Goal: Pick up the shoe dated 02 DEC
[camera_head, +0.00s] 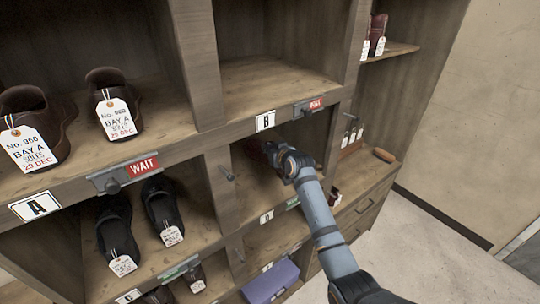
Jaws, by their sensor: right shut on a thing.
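My right gripper (274,152) reaches into the middle compartment under the one labelled B. It is shut on a dark reddish shoe (255,148), which is mostly hidden by the gripper and the shadow. No tag with 02 DEC can be read in this view. A pair of brown shoes (118,82) in bay A carries white tags reading No. 960, BAY A, SOLES, 29 DEC. A pair of black shoes (115,228) sits in the compartment below, with tags too small to read. My left gripper is not in view.
The wooden shelf unit (205,65) has upright dividers close around my right arm. Red WAIT plates (143,167) hang on the upper shelf edge. Compartment B (262,85) is empty. A purple box (270,282) lies low down. Open floor (440,240) is at the right.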

